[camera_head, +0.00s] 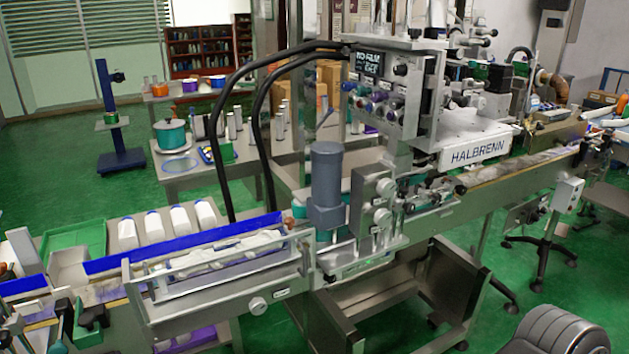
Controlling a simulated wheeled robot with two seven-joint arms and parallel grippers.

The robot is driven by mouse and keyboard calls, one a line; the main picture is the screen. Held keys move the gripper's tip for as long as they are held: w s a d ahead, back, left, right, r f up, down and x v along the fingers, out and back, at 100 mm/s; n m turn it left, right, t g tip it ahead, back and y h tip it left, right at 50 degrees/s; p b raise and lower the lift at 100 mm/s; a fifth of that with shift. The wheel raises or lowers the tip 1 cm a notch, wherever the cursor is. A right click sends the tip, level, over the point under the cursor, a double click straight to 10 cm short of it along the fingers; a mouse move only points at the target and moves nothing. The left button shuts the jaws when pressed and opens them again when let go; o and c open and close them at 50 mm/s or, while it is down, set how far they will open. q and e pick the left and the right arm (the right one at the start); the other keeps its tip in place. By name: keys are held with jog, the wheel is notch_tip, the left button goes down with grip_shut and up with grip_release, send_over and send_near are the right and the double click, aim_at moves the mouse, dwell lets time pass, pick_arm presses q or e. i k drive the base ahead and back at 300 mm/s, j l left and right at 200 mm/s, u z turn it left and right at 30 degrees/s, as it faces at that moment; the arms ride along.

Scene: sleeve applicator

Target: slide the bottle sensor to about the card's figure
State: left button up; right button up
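I cannot single out the bottle sensor or the figure card for certain at this size. Small dark fittings (93,317) on upright brackets stand beside the conveyor at the bottom left; I cannot tell if one is the sensor. The steel sleeve applicator (475,150), marked HALBRENN, stands over the line at centre right. Its small dark display (368,64) reads something like NO FILM. Neither of my grippers can be made out.
A blue guide strip (185,243) lines the conveyor, with white bottles (155,226) behind it. A grey cylindrical motor (327,180) stands upright before the applicator. A grey ribbed object (556,335) is at the bottom right. Green floor (590,262) is open at the right.

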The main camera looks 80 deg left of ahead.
aim_at(419, 189)
jog(key=u, duration=2.15)
